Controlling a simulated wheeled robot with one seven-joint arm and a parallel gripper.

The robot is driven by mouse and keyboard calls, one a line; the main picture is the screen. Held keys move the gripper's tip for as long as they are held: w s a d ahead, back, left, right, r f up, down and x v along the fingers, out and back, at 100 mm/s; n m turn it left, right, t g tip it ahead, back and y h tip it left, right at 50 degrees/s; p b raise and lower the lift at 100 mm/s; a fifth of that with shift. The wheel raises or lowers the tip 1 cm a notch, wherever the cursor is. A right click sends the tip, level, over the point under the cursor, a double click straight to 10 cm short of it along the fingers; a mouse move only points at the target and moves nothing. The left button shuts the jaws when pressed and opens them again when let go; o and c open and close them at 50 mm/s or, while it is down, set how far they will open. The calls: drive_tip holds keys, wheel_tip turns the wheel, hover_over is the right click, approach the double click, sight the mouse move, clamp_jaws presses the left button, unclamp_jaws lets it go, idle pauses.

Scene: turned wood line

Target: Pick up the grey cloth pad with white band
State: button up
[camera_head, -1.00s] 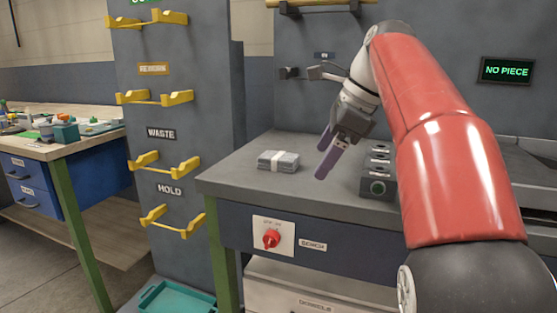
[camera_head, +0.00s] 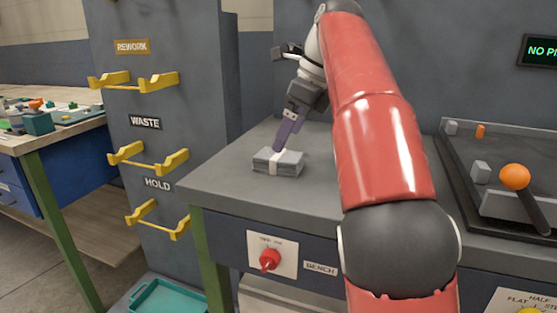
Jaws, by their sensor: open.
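The grey cloth pad with a white band (camera_head: 290,163) lies flat on the grey bench top (camera_head: 240,181), near its left part. It looks like a folded stack with the band around its middle. My gripper (camera_head: 286,140) points down just above and behind the pad, with its purple fingers close to the pad's far edge. The fingers overlap each other in this view, so the gap between them is hard to see. Nothing shows between them. Whether a fingertip touches the pad cannot be told.
A rack with yellow holders (camera_head: 150,160) stands left of the bench. To the right, a dark tray (camera_head: 455,160) holds small blocks, near an orange ball-topped lever (camera_head: 515,177). A teal bin (camera_head: 168,298) is low at the left.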

sight(281, 155)
drive_tip(key=shift+x, duration=2.7)
drive_tip(key=shift+f, duration=0.3)
drive_tip(key=c, duration=1.1)
drive_tip(key=shift+r, duration=0.2)
drive_tip(key=shift+c, duration=0.2)
